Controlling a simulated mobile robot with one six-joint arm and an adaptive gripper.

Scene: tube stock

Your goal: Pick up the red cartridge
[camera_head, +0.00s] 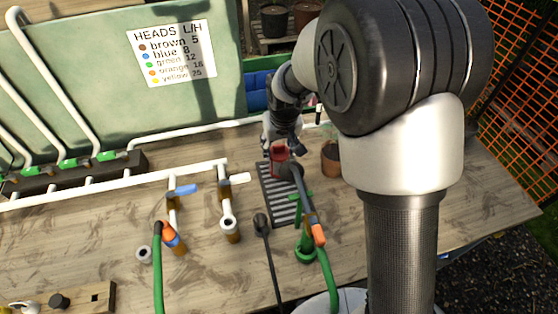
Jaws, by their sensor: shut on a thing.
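The red cartridge (279,154) is below my gripper (281,143), near the back end of a dark striped grate (282,208) on the wooden table. My gripper points down from above and is shut on the red cartridge at its top. The fingers are small and partly dark here. I cannot tell whether the cartridge touches the grate or is lifted off it.
A green hose with an orange fitting (318,231) stands close in front of the cartridge. A brown pot (330,158) is to its right. White pipes with valves (229,222) are at left. A green board (130,75) stands behind. The table's right side is clear.

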